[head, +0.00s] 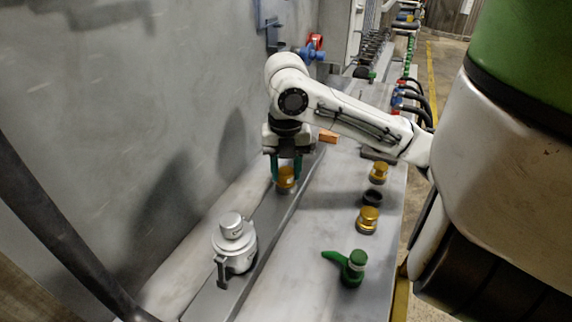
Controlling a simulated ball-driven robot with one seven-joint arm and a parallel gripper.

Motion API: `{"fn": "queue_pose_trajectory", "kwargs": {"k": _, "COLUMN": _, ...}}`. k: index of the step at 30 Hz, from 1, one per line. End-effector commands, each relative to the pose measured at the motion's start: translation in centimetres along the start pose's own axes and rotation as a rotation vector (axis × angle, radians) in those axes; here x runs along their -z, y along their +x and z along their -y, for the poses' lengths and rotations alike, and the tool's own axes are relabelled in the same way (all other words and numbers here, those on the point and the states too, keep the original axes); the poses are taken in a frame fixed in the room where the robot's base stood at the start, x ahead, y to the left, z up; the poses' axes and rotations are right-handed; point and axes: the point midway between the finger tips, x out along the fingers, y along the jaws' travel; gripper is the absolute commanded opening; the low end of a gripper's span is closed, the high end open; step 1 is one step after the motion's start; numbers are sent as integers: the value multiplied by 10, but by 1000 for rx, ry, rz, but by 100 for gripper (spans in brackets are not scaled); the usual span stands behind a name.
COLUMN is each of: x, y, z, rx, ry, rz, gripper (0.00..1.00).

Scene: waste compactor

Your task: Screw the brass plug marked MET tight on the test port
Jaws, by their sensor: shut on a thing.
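My gripper (287,170) points down over the raised grey rail along the wall. Its green fingers are shut on a brass plug (286,178), which is upright at the rail's surface. I cannot read any marking on this plug, and the test port under it is hidden or too small to make out. Two other brass plugs stand on the bench to the right: one farther back (379,173) and one nearer (368,220). Their markings are not readable either.
A silver fitting (234,244) with a side lever stands on the rail in front. A green-handled part (349,268) and a black ring (372,198) are on the bench. An orange block (328,136) lies behind my gripper. The bench's front middle is clear.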

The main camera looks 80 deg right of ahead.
Motion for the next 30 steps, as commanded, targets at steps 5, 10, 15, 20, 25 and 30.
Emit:
{"fn": "queue_pose_trajectory", "kwargs": {"k": 5, "x": 0, "y": 0, "z": 0, "rx": 1, "ry": -1, "rz": 0, "gripper": 4}}
{"fn": "queue_pose_trajectory", "kwargs": {"k": 10, "x": 0, "y": -2, "z": 0, "rx": 1, "ry": 74, "rz": -1, "gripper": 4}}
{"fn": "queue_pose_trajectory", "kwargs": {"k": 15, "x": 0, "y": -3, "z": 0, "rx": 1, "ry": 300, "rz": -2, "gripper": 4}}
{"fn": "queue_pose_trajectory", "kwargs": {"k": 20, "x": 0, "y": 0, "z": 0, "rx": 1, "ry": 431, "rz": -1, "gripper": 4}}
{"fn": "queue_pose_trajectory", "kwargs": {"k": 25, "x": 0, "y": 1, "z": 0, "rx": 1, "ry": 450, "rz": 0, "gripper": 4}}
{"fn": "queue_pose_trajectory", "kwargs": {"k": 30, "x": 0, "y": 0, "z": 0, "rx": 1, "ry": 455, "rz": 0, "gripper": 4}}
